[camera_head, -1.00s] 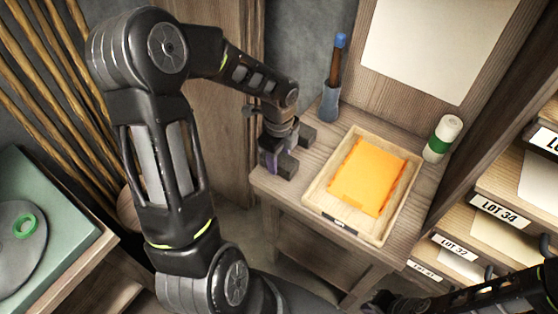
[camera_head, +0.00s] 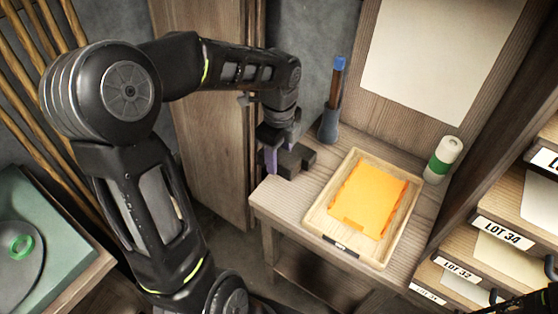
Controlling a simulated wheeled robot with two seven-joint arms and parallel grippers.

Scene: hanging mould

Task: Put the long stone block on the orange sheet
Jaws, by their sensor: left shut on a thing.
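My left gripper (camera_head: 279,150) hangs below its wrist over the back left corner of the small wooden table. It is shut on a dark, blocky thing (camera_head: 297,160), which I take to be the long stone block. The gripper partly hides it, so its full length and any gap above the table cannot be told. The orange sheet (camera_head: 368,200) lies flat in a shallow wooden tray (camera_head: 318,226) on the table, to the right of the gripper. The sheet is bare. Of my right arm only a dark part shows at the lower right edge; its gripper is not seen.
A blue-topped brush in a grey holder (camera_head: 329,126) stands behind the gripper. A white and green cylinder (camera_head: 443,160) stands right of the tray. Labelled shelves (camera_head: 500,232) line the right side. A green surface with a disc (camera_head: 40,240) is at left.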

